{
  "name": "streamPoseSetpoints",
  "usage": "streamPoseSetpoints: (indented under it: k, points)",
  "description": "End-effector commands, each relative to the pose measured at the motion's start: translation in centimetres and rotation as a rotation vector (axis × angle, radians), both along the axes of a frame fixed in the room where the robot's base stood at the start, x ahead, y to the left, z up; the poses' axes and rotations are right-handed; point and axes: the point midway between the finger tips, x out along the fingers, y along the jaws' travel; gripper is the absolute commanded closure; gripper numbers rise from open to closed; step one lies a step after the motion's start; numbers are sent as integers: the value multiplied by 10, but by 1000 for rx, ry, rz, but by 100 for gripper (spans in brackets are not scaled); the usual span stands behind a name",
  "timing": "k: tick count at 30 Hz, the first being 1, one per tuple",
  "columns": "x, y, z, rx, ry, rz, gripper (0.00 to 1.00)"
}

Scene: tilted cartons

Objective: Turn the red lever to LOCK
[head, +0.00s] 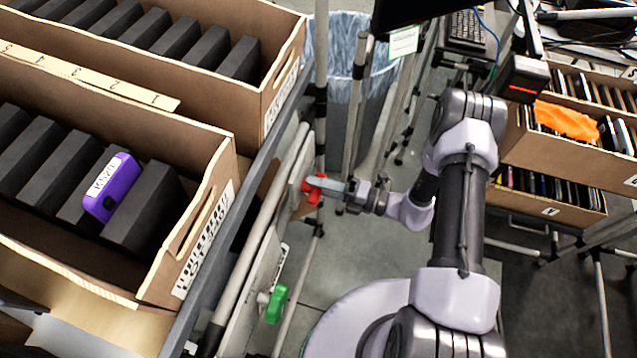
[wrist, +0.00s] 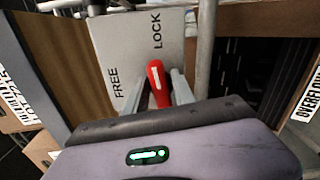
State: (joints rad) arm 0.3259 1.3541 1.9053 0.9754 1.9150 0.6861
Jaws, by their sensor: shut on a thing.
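The red lever (head: 313,193) is mounted on a pale plate on the side of the carton rack in the head view. In the wrist view the red lever (wrist: 156,84) has a white stripe, and its upper end points toward the word LOCK on the grey plate (wrist: 130,45). The word FREE stands to the left. My gripper (head: 322,184) reaches the lever from the right. In the wrist view my gripper (wrist: 160,88) has one finger on each side of the lever, shut on it. The lever's lower end is hidden behind my gripper body.
A green lever (head: 276,303) sits lower on the same rack side. Cartons (head: 215,165) with dark slabs and a purple device (head: 112,188) tilt at the left. A lined bin (head: 345,60) stands behind. Cartons (head: 540,150) fill a rack at the right.

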Motion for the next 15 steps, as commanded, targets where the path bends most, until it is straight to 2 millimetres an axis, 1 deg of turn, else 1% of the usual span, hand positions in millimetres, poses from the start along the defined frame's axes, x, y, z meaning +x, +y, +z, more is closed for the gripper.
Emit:
streamPoseSetpoints:
  k: [7, 15]
  points:
    - [0, 0, -1, 37, 105, 1, 100]
    - [0, 0, -2, 54, 151, 1, 100]
